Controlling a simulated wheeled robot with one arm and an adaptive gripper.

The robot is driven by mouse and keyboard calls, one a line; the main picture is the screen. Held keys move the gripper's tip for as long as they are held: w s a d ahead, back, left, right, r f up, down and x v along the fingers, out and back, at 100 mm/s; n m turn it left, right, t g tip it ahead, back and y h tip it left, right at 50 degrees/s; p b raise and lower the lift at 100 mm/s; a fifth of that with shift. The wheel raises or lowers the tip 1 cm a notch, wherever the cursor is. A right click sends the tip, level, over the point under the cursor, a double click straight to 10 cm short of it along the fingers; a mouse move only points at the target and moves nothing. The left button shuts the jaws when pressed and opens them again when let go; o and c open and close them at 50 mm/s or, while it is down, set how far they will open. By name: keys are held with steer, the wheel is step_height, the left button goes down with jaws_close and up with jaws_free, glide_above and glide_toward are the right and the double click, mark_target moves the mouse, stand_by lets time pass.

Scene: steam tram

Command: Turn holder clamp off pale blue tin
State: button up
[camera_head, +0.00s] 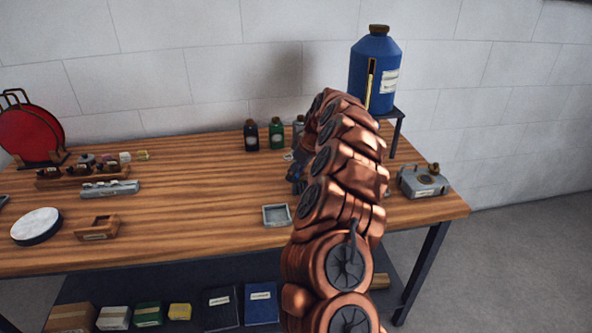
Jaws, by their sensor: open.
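A pale grey-blue box-like tin (424,181) stands at the right end of the wooden table. It has a round dark and brass-coloured part on top and a brown knob at its back. I cannot tell for sure that it is the pale blue tin, and I cannot make out a holder clamp on it. My gripper (296,173) is a dark shape left of my copper arm, over the table and well left of this tin. The arm hides most of the gripper. It is open, and I see nothing held in it.
A small open grey tray (276,215) lies near the front edge. Dark and green bottles (276,134) stand at the back. A large blue canister (375,70) sits on a stand (398,125) behind the arm. A wooden rack (75,178) is at the left. The table's middle is clear.

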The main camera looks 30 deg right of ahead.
steer(key=shift+f, duration=0.15)
jaws_close()
stand_by(0.4)
